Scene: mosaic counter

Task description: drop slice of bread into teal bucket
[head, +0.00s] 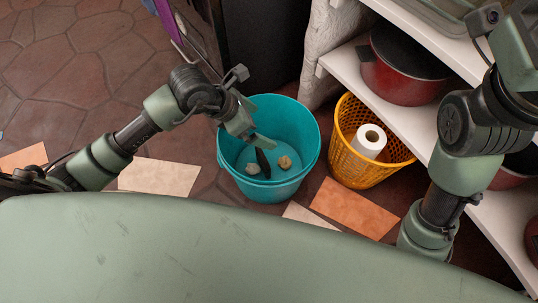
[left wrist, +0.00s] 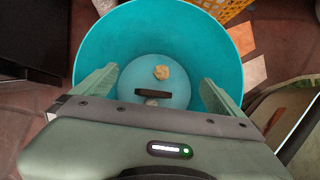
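The teal bucket (head: 299,118) stands on the floor in the middle of the head view; it also fills much of the left wrist view (left wrist: 215,50). My left gripper (head: 252,135) reaches over its left rim, pointing down into it. In the left wrist view its two fingers are spread wide with nothing between them. On the bucket floor lie a tan lump (head: 284,162), a dark long thing (head: 262,163) and a pale lump (head: 252,169). I cannot tell if one is the slice of bread. My right arm is at the right; its gripper is out of view.
A yellow basket (head: 345,160) with a white paper roll (head: 369,140) stands right of the bucket. White shelves (head: 400,118) with a red pot (head: 402,75) are beyond it. A dark cabinet (head: 265,45) stands behind. Floor to the left is open.

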